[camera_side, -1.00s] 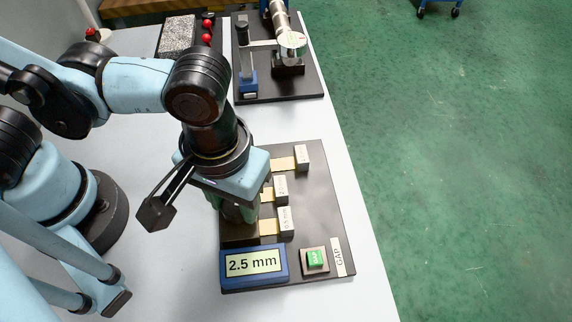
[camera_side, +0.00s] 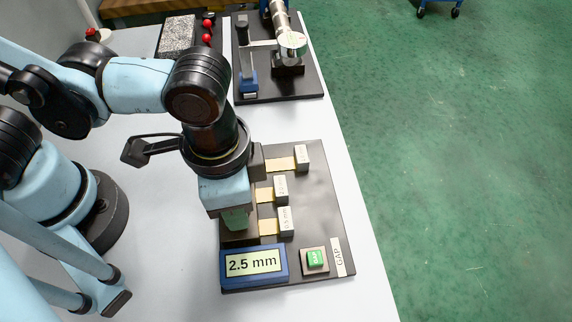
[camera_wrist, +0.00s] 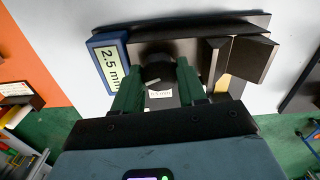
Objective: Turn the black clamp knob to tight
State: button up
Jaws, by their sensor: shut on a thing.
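The black clamp knob (camera_wrist: 157,70) sits between my gripper's two green fingers in the wrist view. My gripper (camera_wrist: 160,76) is shut on it, with a finger on either side. In the side view my gripper (camera_side: 236,220) points down at the left part of the dark baseplate (camera_side: 325,200), and its body hides the knob. A blue-framed display (camera_side: 253,265) at the front of the plate reads 2.5 mm. It also shows in the wrist view (camera_wrist: 108,64), left of the fingers.
Several grey blocks with yellow strips (camera_side: 285,221) stand right of my gripper. A green GAP button (camera_side: 315,258) is at the plate's front right. A second black plate with a pipe vise (camera_side: 288,62) lies behind. White table shows on the left; its edge (camera_side: 362,215) is close on the right.

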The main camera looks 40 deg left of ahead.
jog(key=m, duration=0.5)
jog(key=shift+m, duration=0.3)
jog(key=m, duration=1.4)
dwell(0.4)
jog(key=o, duration=1.1)
jog(key=shift+c, duration=0.2)
